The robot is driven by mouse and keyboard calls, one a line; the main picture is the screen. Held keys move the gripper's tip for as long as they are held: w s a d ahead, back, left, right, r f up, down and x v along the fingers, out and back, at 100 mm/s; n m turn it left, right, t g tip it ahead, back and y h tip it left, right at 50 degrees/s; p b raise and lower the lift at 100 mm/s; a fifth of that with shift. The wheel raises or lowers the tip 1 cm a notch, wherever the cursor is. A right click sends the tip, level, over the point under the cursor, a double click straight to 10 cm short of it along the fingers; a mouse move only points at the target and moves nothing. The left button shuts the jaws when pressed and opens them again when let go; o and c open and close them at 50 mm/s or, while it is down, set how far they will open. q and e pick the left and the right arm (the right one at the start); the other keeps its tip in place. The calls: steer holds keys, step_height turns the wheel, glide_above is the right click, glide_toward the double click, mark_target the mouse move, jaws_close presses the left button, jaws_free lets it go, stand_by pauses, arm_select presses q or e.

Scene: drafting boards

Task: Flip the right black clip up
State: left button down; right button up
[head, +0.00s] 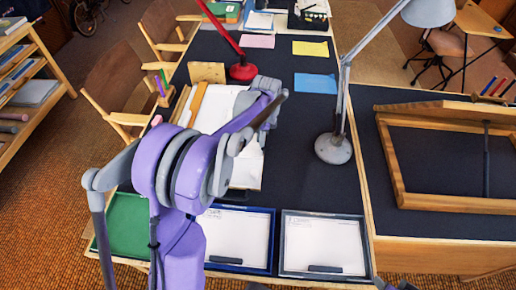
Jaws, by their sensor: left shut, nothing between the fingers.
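Two framed boards with white paper lie side by side at the near edge of the dark table. The right board (283,268) has a dark frame, and its right black clip (325,269) lies low along the lower edge of the paper. The left board (273,240) has a blue frame, with a left black clip (225,260) at its lower edge; my purple arm covers part of this board. My left gripper (270,110) is shut and empty, above the middle of the table, beyond both boards and apart from the clips.
A grey lamp (333,149) stands beyond the right board, and a red lamp (243,71) farther back. A green board (127,225) lies at the near left. A wooden easel frame (455,206) is on the right table. Dark tabletop between the lamp and right board is clear.

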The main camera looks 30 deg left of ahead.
arm_select(q)
steer(key=shift+w+d+r+h+p, duration=0.15)
steer(key=shift+w+d+h+p, duration=0.25)
steer(key=shift+d+p, duration=0.3)
steer(key=shift+w+d+r, duration=0.15)
steer(key=shift+w+r, duration=0.1)
steer(key=shift+r, duration=0.4)
steer(key=shift+s+a+r+p, duration=0.2)
steer(key=shift+a+r+p, duration=0.1)
steer(key=shift+r, duration=0.1)
steer(key=shift+s+a+r+p, duration=0.15)
steer(key=shift+r+p, duration=0.15)
steer(key=shift+r, duration=0.1)
steer(key=shift+s+a+r, duration=0.1)
steer(key=shift+a+r, duration=0.05)
steer(key=shift+r, duration=0.15)
steer(key=shift+a+r, duration=0.1)
steer(key=shift+r, duration=0.1)
arm_select(e)
steer(key=w+r, duration=0.2)
steer(key=r, duration=0.1)
steer(key=shift+d, duration=0.1)
arm_select(q)
steer(key=shift+a, duration=0.1)
arm_select(e)
steer(key=shift+r, duration=0.1)
